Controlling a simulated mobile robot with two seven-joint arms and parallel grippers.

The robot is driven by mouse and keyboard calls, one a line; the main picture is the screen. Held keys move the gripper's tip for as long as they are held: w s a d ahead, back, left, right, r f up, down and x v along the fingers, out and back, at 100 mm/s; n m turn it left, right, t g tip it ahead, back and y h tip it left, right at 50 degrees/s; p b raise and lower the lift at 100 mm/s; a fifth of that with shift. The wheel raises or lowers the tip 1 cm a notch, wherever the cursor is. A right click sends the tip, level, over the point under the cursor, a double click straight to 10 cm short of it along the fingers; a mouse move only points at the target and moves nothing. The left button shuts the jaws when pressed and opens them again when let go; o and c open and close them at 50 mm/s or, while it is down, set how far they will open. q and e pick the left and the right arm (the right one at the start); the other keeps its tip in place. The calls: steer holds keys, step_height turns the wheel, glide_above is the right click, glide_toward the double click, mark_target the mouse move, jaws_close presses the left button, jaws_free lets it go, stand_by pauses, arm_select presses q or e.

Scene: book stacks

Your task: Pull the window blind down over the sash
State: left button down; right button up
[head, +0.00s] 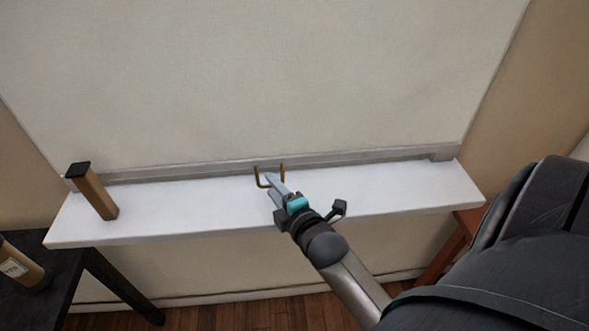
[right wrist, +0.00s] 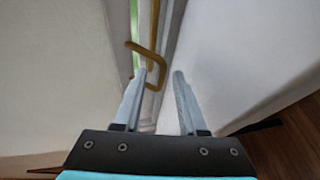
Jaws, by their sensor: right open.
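The cream window blind (head: 270,75) hangs down almost to the white sill. Its lower edge is at the grey rail (head: 365,158) just above the sill. A brass U-shaped pull (head: 259,178) hangs at the middle of the lower edge. My right gripper (head: 273,184) is open at the pull. In the right wrist view, the brass pull (right wrist: 155,72) lies by the left fingertip of the right gripper (right wrist: 160,76), partly between the open fingers. I cannot tell whether they touch. The blind (right wrist: 50,75) fills the left of that view. My left gripper is not in view.
The white sill (head: 180,215) runs below the blind and is mostly bare. A brown box-like object with a black top (head: 93,190) stands at its left end. A dark table (head: 60,270) with a labelled brown object (head: 18,266) is at lower left. Reddish wooden furniture (head: 450,245) is at right.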

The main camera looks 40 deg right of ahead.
steer(key=p+v, duration=0.1)
steer(key=v, duration=0.9)
steer(key=shift+s, duration=0.3)
steer(key=s+a+f+m+g+y, duration=0.1)
steer(key=s+a+f+m+g, duration=0.15)
steer(key=f, duration=0.65)
steer(key=s+a+f+m+g, duration=0.2)
steer(key=s+f, duration=0.1)
steer(key=f, duration=0.6)
steer(key=s+a+f+m+g+y, duration=0.1)
steer(key=s+a+f+m+g, duration=0.15)
steer(key=f, duration=0.55)
steer(key=s+f+m+g, duration=0.3)
steer(key=s+f, duration=0.4)
steer(key=s, duration=0.3)
steer(key=s+f+m+g, duration=0.3)
steer(key=s+f, duration=0.4)
steer(key=s, duration=0.3)
steer(key=shift+s+d+f+g, duration=0.2)
steer(key=shift+d+f+g, duration=0.1)
steer(key=shift+g, duration=0.4)
steer(key=shift+a, duration=0.1)
